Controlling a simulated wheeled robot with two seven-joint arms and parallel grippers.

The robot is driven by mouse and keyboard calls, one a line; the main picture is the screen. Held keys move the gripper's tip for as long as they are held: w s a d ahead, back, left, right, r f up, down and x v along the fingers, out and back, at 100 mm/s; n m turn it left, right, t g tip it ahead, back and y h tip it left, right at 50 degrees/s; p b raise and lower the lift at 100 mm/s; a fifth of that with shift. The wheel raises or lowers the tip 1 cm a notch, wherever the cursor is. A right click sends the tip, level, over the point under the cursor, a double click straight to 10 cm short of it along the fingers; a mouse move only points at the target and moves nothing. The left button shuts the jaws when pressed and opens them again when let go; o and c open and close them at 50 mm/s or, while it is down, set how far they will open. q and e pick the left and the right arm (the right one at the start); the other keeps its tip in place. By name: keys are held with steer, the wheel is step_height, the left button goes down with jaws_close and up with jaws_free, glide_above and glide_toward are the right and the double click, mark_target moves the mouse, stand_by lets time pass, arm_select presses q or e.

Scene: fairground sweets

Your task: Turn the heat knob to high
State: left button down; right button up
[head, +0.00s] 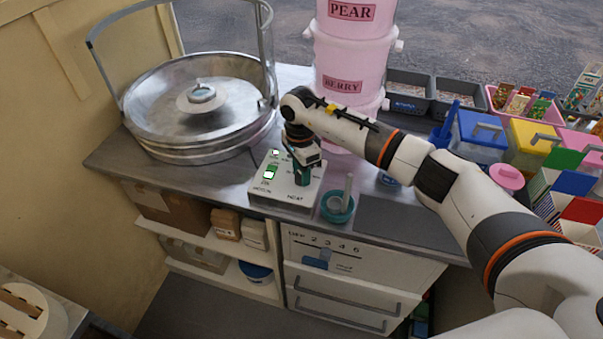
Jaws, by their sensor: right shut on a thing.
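A light grey control box (261,196) sits on the counter near its front edge, with a "HEAT" label on its front right and a green lit switch (270,172) on its left. My right gripper (303,182) reaches down onto the right part of the box, above the "HEAT" label, and is shut on the heat knob. The knob is hidden by the fingers, so its setting cannot be read. My left gripper is not in view.
A large metal bowl machine (190,138) stands at the left. Pink stacked containers (345,60) rise behind my arm. A teal cup with a stick (338,207) stands close right of the box. Bins and coloured boxes (480,130) fill the right.

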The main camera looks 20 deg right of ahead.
steer(key=m+b, duration=0.2)
steer(key=m, duration=0.3)
steer(key=shift+m+b, duration=0.3)
steer(key=m+b, duration=0.1)
steer(key=m, duration=0.2)
steer(key=shift+d+m+y, duration=0.1)
steer(key=shift+m+y, duration=0.2)
steer(key=m, duration=0.2)
steer(key=shift+m+b, duration=0.35)
steer(key=shift+m, duration=0.05)
steer(key=m, duration=0.4)
steer(key=shift+m+b, duration=0.3)
steer(key=m, duration=0.4)
steer(key=shift+r+m+t, duration=0.1)
steer(key=shift+m+t, duration=0.3)
steer(key=shift+m, duration=0.3)
steer(key=o, duration=1)
steer(key=shift+c, duration=0.2)
